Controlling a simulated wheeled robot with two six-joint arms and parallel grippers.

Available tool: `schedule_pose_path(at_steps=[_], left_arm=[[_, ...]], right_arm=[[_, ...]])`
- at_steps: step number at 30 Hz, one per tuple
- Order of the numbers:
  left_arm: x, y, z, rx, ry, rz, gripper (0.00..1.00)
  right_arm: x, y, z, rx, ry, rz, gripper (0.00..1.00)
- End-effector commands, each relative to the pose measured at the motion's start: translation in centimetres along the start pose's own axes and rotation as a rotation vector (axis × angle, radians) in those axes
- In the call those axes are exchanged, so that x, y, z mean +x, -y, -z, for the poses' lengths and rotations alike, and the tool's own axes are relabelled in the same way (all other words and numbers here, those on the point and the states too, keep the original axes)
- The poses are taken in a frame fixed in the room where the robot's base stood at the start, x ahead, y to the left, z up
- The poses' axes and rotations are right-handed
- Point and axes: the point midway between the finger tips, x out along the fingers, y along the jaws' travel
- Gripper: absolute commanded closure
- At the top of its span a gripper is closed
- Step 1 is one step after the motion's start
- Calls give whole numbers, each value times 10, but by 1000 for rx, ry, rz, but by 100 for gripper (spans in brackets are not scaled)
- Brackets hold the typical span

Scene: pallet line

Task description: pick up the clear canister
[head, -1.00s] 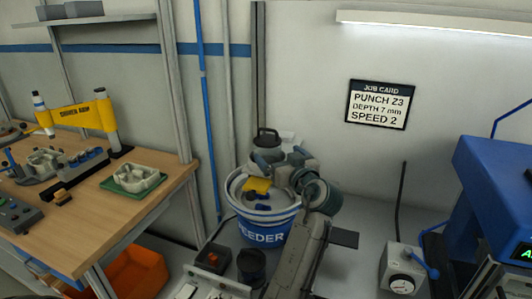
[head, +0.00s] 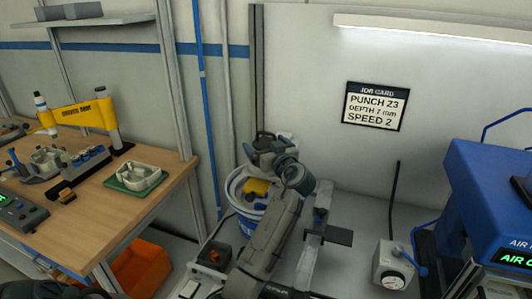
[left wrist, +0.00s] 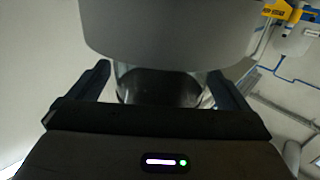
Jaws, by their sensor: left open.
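The clear canister (left wrist: 160,84) shows in the left wrist view as a see-through section with a dark inside, below a broad grey round body (left wrist: 170,32). I cannot tell whether the grey body is part of it. My left gripper (left wrist: 162,90) is open, with one finger on each side of the clear section; contact is not visible. In the head view my left gripper (head: 262,150) is over the back of the blue and white feeder bowl (head: 240,212) and mostly hides the canister. My right gripper is not in view.
A wooden bench (head: 90,200) with a yellow press (head: 85,118) and a green tray (head: 112,184) stands at the left. An orange bin (head: 142,268) is below it. A grey box with a dial (head: 394,268) and a blue machine (head: 490,190) are at the right.

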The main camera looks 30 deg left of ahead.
Motion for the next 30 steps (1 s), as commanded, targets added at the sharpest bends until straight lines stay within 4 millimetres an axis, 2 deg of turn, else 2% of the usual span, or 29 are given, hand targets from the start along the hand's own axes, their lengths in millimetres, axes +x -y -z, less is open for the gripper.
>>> schedule_pose_path(at_steps=[2,9,20,25,28,30], left_arm=[[0,0,0,0,0,0,6],[0,0,0,0,0,0,52],[0,0,5,-1,-1,0,52],[0,0,22,-2,-2,0,52],[0,0,40,-4,-3,0,52],[-12,8,36,-2,1,-1,52]], right_arm=[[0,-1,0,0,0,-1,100],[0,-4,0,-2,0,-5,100],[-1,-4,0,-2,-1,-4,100],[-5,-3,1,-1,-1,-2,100],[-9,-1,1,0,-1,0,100],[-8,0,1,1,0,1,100]])
